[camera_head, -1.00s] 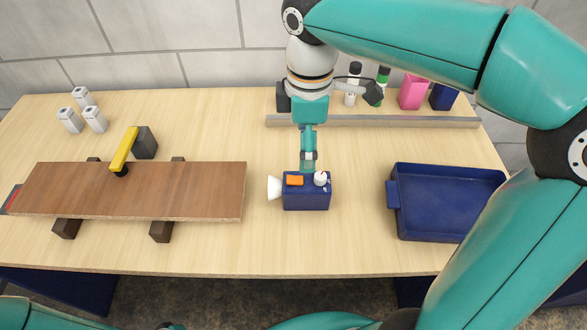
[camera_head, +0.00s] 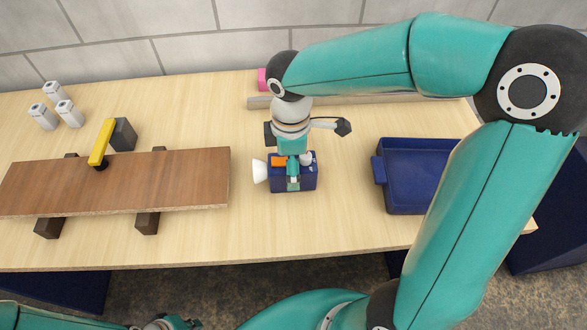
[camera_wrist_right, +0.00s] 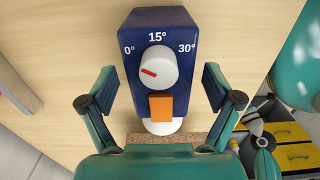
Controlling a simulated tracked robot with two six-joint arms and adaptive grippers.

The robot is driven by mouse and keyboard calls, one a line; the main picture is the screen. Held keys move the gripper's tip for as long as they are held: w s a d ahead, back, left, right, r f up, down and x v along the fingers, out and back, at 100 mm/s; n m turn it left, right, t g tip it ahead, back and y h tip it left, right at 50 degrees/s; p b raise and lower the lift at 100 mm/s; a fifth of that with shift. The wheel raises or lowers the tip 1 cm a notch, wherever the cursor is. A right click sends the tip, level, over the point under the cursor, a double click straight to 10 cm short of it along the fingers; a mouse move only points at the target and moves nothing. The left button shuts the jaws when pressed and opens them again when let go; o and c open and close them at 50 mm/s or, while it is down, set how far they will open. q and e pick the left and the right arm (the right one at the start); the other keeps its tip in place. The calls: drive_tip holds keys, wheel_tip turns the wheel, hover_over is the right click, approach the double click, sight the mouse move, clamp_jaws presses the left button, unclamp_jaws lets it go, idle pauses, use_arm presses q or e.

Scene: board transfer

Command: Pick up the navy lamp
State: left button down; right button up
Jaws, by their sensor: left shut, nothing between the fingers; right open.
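The navy lamp (camera_head: 307,183) is a box with a white cone on its left side and an orange switch on top. It stands on the table in front of my right gripper's wrist. In the right wrist view the navy lamp (camera_wrist_right: 135,72) shows a white dial marked 0°, 15°, 30°. My right gripper (camera_wrist_right: 158,88) is open, with one finger on each side of the lamp. Whether the fingers touch it is unclear. My left gripper (camera_head: 188,323) is shut and empty at the bottom edge of the head view, partly cut off.
A blue tray (camera_head: 405,202) stands right of the lamp.

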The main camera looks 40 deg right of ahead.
wheel_tip(320, 180, down, 4)
drive_tip(key=shift+s+d+r, duration=0.1)
drive_tip(key=shift+r, duration=0.05)
drive_tip(key=c, duration=1.4)
drive_tip(key=shift+r, duration=0.15)
